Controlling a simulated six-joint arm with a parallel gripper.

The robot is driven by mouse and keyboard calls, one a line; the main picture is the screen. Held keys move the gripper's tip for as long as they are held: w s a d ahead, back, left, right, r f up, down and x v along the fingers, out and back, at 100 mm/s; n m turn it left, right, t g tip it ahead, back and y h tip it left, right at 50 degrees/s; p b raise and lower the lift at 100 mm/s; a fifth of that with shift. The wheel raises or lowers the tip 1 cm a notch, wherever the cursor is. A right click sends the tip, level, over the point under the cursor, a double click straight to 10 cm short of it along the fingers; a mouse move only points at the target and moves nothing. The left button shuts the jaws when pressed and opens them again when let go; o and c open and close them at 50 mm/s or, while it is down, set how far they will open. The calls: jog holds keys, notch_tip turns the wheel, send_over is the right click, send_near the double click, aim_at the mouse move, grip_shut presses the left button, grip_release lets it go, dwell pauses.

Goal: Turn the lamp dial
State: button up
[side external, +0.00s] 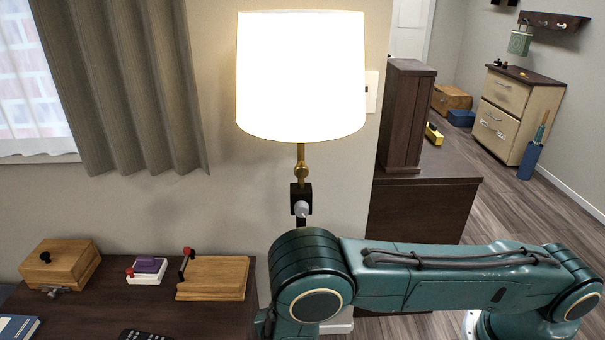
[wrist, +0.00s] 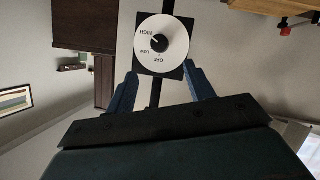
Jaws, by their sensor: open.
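The lamp (side external: 301,80) has a brightly lit white shade on a brass and black stem. A black box (side external: 301,190) with a pale dial sits on the stem. In the wrist view the white dial plate (wrist: 147,22) carries the words HIGH, LOW and OFF around a dark round knob (wrist: 160,44). The knob's small mark seems to point towards HIGH. My gripper (wrist: 160,69) is open and empty. Its two blue fingers stand apart below the dial plate in the wrist picture, pointing at it. Contact with the dial cannot be told. In the side view my arm hides the gripper.
A dark table (side external: 190,318) at lower left holds a wooden box (side external: 62,265), a white block with purple top (side external: 147,271) and a wooden board with red-knobbed lever (side external: 215,278). A dark cabinet (side external: 420,215) stands right of the lamp. A curtain hangs left.

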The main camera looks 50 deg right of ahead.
jog(key=shift+v, duration=1.2)
jog(key=shift+r, duration=0.1)
jog(key=s+d+r+g+y, duration=0.1)
jog(key=d+r+g+y, duration=0.3)
jog(key=r, duration=0.7)
jog(key=s+d+r+g+y, duration=0.1)
jog(key=s+d+r+y, duration=0.15)
jog(key=d+r, duration=0.65)
jog(key=s+d+r+n+t+y, duration=0.1)
jog(key=s+r+n+y, duration=0.1)
jog(key=s+r, duration=0.4)
jog(key=s+d+r+n+t+y, duration=0.1)
jog(key=s+r+n, duration=0.3)
jog(key=s, duration=0.7)
jog(key=shift+r+n+t+y, duration=0.45)
jog(key=shift+r+y, duration=0.4)
jog(key=shift+r, duration=0.25)
jog(key=shift+s, duration=0.1)
